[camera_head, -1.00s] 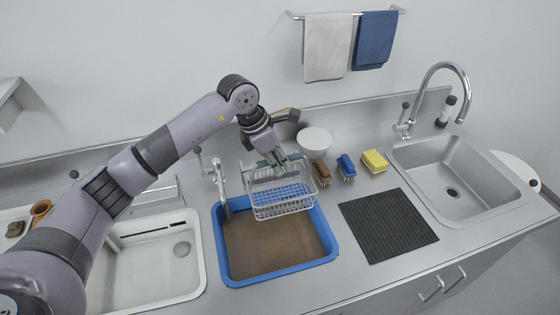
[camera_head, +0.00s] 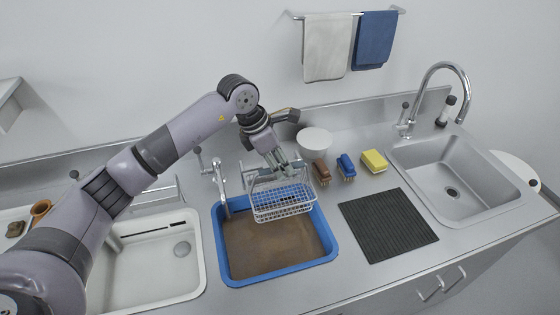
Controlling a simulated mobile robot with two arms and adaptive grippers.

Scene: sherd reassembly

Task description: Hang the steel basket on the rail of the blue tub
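The steel wire basket (camera_head: 284,212) is at the back of the blue tub (camera_head: 219,262), over its back right part. Blue shows through its mesh. The tub holds brown, murky water. My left gripper (camera_head: 280,168) is at the basket's back upper edge, with its fingers around the top wires. It looks shut on the basket, though the fingertips are small and partly hidden by the wires. I cannot tell whether the basket touches the tub's rail. My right gripper is not in view.
A faucet (camera_head: 220,180) stands close left of the basket. A white bowl (camera_head: 315,141), a brown brush (camera_head: 321,172), a blue brush (camera_head: 346,167) and a yellow sponge (camera_head: 374,160) lie to the right.

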